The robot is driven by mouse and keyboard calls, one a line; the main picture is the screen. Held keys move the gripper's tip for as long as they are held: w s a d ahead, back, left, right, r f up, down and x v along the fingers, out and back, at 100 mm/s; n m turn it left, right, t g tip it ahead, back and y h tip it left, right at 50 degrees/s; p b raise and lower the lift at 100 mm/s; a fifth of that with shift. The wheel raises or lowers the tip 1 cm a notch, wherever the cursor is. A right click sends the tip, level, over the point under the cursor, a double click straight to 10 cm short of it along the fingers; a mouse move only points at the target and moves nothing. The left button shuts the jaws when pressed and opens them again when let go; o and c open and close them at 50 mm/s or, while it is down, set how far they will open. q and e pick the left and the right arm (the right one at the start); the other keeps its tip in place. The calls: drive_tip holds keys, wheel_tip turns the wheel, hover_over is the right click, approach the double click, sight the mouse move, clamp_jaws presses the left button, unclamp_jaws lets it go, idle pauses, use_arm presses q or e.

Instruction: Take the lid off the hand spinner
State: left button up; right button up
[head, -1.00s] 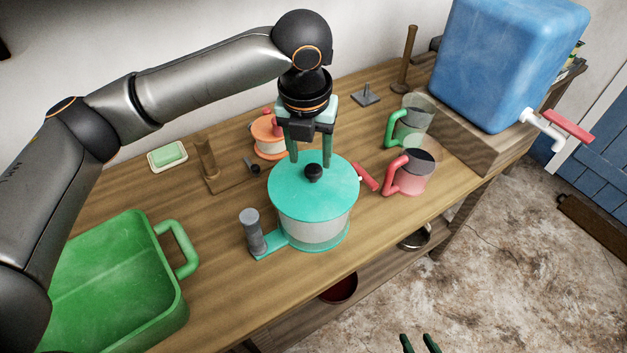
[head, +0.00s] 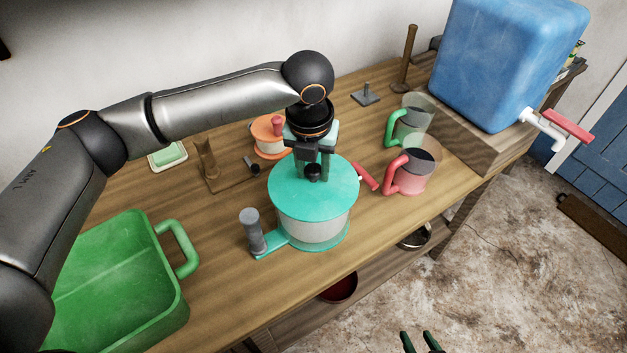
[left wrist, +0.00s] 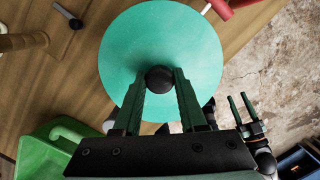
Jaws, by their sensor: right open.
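The hand spinner (head: 312,230) stands upright on the wooden bench, with a pale bowl, a teal base and a grey-topped post at its left. Its round teal lid (head: 296,195) is on, with a black knob (head: 314,172) at the centre. The knob also shows in the left wrist view (left wrist: 159,79). My left gripper (head: 313,172) points down over the lid. Its open fingers are on either side of the knob; I cannot tell whether they touch it. My right gripper (head: 420,340) is open and empty, low at the bottom edge, away from the bench.
A green basin (head: 120,285) is at the left. A pink mug (head: 412,178) and a green-handled mug (head: 410,122) stand right of the spinner. An orange-lidded pot (head: 268,140) is behind it. A blue water tank (head: 510,60) stands on a block at the back right.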

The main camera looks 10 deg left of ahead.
use_arm(q)
clamp_jaws()
drive_tip(key=shift+r, duration=0.1)
